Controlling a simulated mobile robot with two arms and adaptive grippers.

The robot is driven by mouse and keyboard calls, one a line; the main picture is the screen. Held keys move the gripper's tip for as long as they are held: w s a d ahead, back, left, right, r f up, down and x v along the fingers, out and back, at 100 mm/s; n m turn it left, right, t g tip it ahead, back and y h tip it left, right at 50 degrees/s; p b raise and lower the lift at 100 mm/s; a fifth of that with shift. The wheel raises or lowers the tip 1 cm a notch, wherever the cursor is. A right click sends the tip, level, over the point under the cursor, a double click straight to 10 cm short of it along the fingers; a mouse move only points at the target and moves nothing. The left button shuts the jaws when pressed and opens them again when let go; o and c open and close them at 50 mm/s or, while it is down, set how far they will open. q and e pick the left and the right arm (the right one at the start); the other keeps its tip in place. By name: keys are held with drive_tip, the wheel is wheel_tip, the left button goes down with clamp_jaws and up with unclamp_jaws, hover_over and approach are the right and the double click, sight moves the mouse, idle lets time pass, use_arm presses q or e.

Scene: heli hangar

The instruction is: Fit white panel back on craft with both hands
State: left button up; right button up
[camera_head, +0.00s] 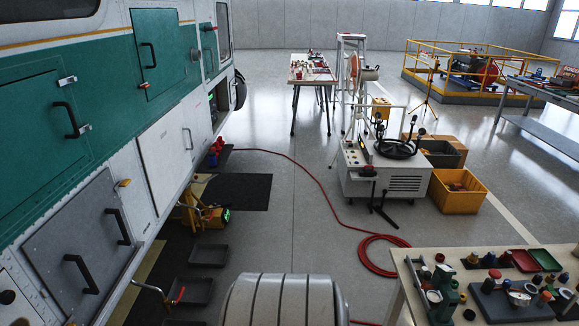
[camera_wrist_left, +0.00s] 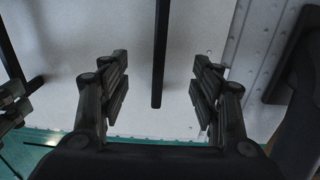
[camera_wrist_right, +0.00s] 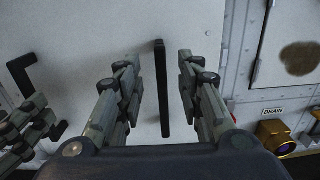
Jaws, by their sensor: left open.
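A pale panel with two black handles sits at the lower side of the craft; it looks grey in the head view (camera_head: 66,252) and whitish in the right wrist view (camera_wrist_right: 100,30). I cannot tell whether it is fully seated. My left gripper (camera_wrist_left: 160,85) is open, its fingers apart on both sides of a black handle (camera_wrist_left: 160,50). My right gripper (camera_wrist_right: 158,75) is also open, with the other black handle (camera_wrist_right: 163,90) between its fingers and a gap on each side. Neither gripper shows in the head view.
A yellow drain cap (camera_wrist_right: 276,134) sticks out beside the panel. A yellow device (camera_head: 213,216) and dark trays (camera_head: 208,254) lie on the floor beside the craft. A workbench (camera_head: 470,262) stands at the lower right, a white cart (camera_head: 385,180) behind it. A red hose (camera_head: 330,197) crosses the floor.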

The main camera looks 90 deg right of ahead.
use_arm(q)
drive_tip(key=shift+f, duration=0.1)
idle(0.4)
